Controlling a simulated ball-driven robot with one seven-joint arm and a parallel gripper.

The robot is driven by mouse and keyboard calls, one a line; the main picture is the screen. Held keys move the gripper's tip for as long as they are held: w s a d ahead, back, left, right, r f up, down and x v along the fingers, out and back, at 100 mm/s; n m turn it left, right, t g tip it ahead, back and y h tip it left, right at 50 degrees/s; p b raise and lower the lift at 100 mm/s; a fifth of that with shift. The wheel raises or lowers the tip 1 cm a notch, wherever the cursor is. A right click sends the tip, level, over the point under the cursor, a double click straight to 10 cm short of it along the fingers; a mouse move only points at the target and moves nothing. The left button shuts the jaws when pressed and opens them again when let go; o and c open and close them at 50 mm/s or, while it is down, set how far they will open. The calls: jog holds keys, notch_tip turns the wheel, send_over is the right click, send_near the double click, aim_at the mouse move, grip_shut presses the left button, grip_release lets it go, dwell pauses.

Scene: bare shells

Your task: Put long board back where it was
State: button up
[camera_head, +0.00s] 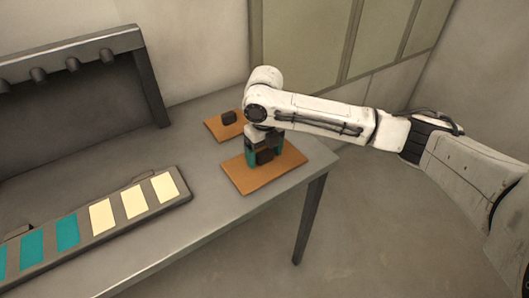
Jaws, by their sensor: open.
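A larger flat orange-brown board (272,178) lies near the right end of the grey table. A dark block (265,156) stands on its middle like a handle. My gripper (265,157) is directly over this board, its teal fingers low on either side of the dark block. The fingers are open, so the block is not gripped; the gripper partly hides it. A smaller orange-brown board (217,131) with its own dark block (229,118) lies just behind. I cannot tell from the picture which piece is the long board or where it was before.
A long dark strip (97,238) with teal and cream panels lies along the left front of the table (200,222). A dark rack with several round pegs (73,64) stands at the back left. The table's right edge is close to the larger board. The table between strip and boards is clear.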

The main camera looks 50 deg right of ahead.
aim_at(265, 151)
notch_tip(265, 151, up, 12)
jog(key=shift+r, duration=0.2)
dwell(0.5)
dwell(0.6)
